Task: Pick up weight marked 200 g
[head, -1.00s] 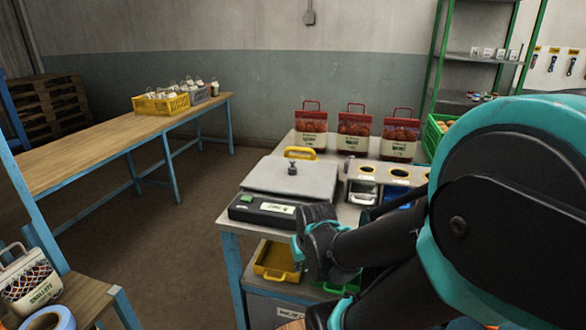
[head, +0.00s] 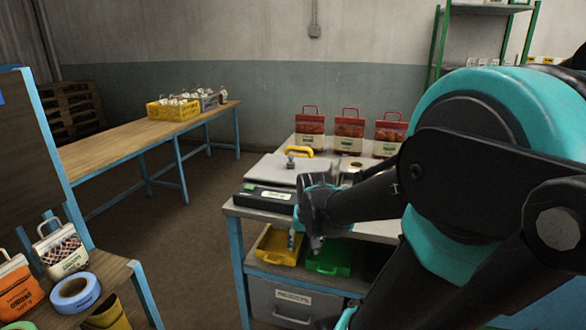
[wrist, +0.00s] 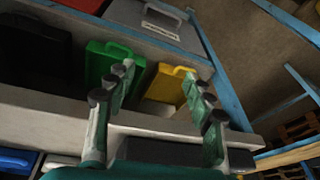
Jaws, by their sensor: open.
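A small grey metal weight (head: 290,163) stands upright on the plate of the bench scale (head: 265,172) in the head view. Its marking is too small to read. My gripper (head: 305,241) is at the front edge of the bench, pointing down, below and in front of the scale. In the wrist view my gripper (wrist: 157,92) has its fingers spread with nothing between them. The weight does not show in the wrist view. My arm hides part of the bench top to the right of the scale.
Below the bench top, a yellow tray (head: 277,246) and a green tray (head: 330,258) lie on a shelf, close to my fingers. Red sacks (head: 348,132) stand at the back of the bench. A side table with a blue tape roll (head: 75,291) is at left.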

